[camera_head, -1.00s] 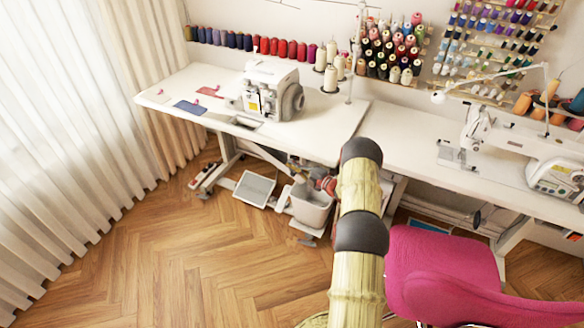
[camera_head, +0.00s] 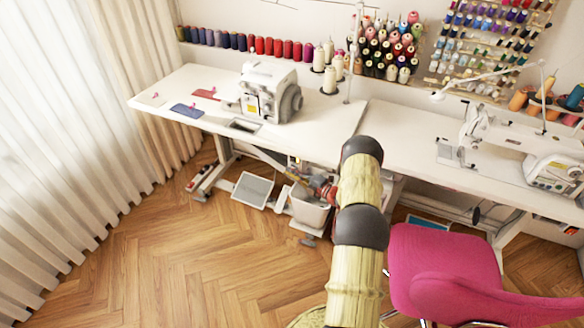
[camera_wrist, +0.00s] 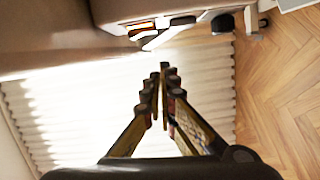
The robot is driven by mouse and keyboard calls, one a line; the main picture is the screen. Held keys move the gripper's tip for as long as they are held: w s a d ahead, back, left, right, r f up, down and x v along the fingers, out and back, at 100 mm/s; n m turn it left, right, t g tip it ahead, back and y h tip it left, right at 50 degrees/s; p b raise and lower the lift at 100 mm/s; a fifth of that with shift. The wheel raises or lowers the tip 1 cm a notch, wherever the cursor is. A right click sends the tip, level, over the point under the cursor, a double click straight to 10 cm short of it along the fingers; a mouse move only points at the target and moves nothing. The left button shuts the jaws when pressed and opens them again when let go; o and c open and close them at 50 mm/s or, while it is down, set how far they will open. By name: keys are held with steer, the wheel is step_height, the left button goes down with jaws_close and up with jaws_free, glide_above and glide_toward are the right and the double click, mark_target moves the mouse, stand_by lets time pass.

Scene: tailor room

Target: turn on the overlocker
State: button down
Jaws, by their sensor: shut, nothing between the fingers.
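The overlocker (camera_head: 268,92) is the white machine on the left part of the long white table in the head view. A dark handwheel is on its right side. Its power switch cannot be made out. My gripper (camera_head: 262,154) shows small and partly hidden at the table's front edge, below the overlocker and apart from it. In the wrist view my gripper (camera_wrist: 160,78) has its fingers together with nothing between them. The overlocker cannot be identified in the wrist view.
The white table (camera_head: 330,118) overhangs a grey bin (camera_head: 308,208) and a floor pedal (camera_head: 252,190). A pink chair (camera_head: 440,270) stands at the right. A sewing machine (camera_head: 540,150) is at far right. Curtains (camera_head: 70,130) hang left; the wooden floor (camera_head: 180,250) is clear.

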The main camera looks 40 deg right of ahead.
steer(key=s+p, duration=0.2)
steer(key=s, duration=0.8)
steer(key=shift+d+f+p, duration=0.15)
steer(key=shift+d+p, duration=0.15)
steer(key=shift+d, duration=0.15)
